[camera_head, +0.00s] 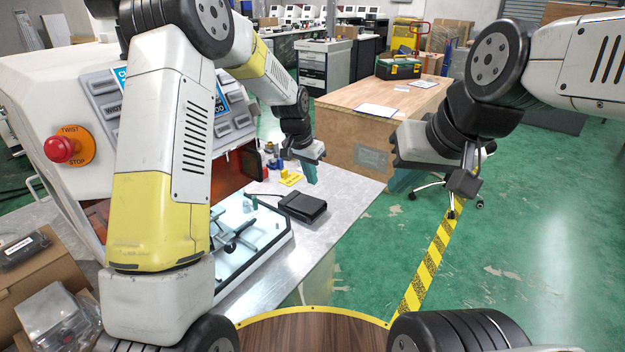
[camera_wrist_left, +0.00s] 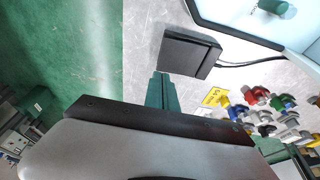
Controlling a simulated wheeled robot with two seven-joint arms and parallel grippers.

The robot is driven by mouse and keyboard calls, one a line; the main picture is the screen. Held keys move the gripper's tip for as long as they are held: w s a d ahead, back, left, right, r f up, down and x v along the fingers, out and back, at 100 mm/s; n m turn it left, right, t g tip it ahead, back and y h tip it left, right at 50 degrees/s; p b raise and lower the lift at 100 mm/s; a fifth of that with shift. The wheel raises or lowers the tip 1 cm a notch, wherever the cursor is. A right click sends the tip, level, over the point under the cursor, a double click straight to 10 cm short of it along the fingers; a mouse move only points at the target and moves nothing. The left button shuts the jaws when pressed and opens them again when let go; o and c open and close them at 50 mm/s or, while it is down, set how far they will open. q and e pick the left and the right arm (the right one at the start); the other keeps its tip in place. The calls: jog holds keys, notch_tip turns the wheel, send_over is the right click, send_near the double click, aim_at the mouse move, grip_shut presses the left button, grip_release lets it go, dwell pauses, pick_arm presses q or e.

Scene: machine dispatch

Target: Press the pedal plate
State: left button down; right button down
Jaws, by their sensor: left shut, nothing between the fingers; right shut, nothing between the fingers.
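The pedal plate (camera_head: 302,207) is a flat black pedal lying on the grey metal table in the head view, with a black cable. In the left wrist view the pedal plate (camera_wrist_left: 190,52) lies just beyond the fingertips. My left gripper (camera_head: 312,180) is shut and empty, pointing down near the pedal, beyond it in the head view. Its teal fingers (camera_wrist_left: 161,82) show at the pedal's near edge in the wrist view, apparently above the table; I cannot tell the exact gap. My right gripper (camera_head: 402,184) is shut and empty, over the green floor side.
A white-blue tray fixture (camera_head: 272,232) stands left of the pedal. Small coloured parts (camera_wrist_left: 262,108) and a yellow tag (camera_head: 291,178) lie close by. A machine with a red stop button (camera_head: 60,149) is at left. A wooden desk (camera_head: 345,110) stands behind.

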pick_arm(q)
jog(key=shift+d+v, duration=0.2)
jog(key=shift+v, duration=0.8)
jog(key=shift+s, duration=0.1)
